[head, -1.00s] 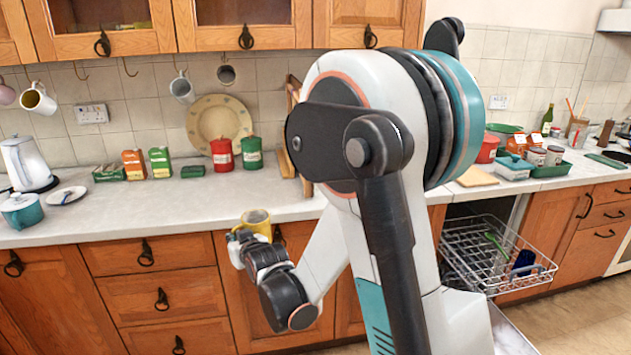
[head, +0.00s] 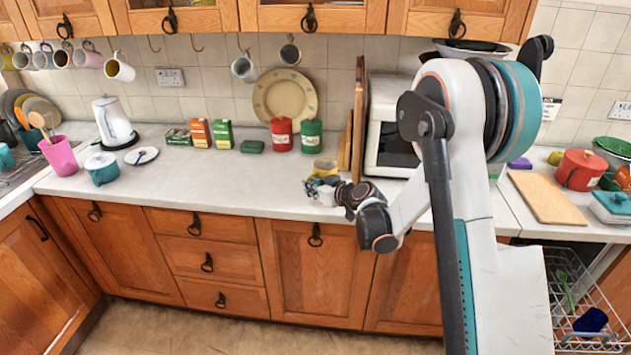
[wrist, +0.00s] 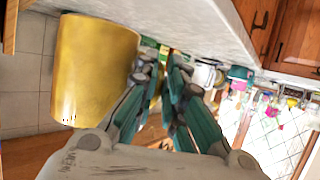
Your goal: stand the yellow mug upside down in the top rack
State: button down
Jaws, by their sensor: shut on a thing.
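The yellow mug (head: 325,168) is held in front of the worktop's edge, its open top seeming to face up in the head view. In the wrist view the mug (wrist: 92,72) fills the left side, against the fingers. My gripper (head: 314,188) is shut on it; the fingers (wrist: 163,82) are close together just right of its wall. The gripped part, probably the handle, is hidden. The wire rack (head: 606,330) is pulled out at the lower right, partly cut by the frame and apart from the mug.
A dark blue mug (head: 590,320) and a green utensil (head: 566,290) are in the rack. Red (head: 281,135) and green (head: 311,134) canisters, a microwave (head: 390,135) and a wooden board (head: 545,197) stand on the worktop. The worktop between kettle (head: 114,122) and gripper is largely clear.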

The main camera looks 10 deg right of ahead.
jog(key=shift+f+b, duration=1.2)
jog(key=shift+f, duration=1.65)
jog(key=shift+f+b, duration=0.45)
jog(key=shift+f, duration=0.05)
jog(key=c, duration=1.6)
grip_release()
jog(key=shift+s, duration=0.1)
jog(key=v, duration=1.2)
jog(key=s+a+r+m+g+h, duration=0.2)
jog(key=s+a+r+g, duration=0.1)
jog(key=s+r, duration=0.8)
jog(key=s+d+m+g+h, duration=0.1)
jog(key=s+h, duration=0.1)
jog(key=s, duration=0.9)
jog(key=s+d+r+m+g+h, duration=0.1)
jog(key=s+d+m+h, duration=0.1)
jog(key=s, duration=0.8)
jog(key=shift+s+r, duration=0.3)
jog(key=shift+s, duration=0.05)
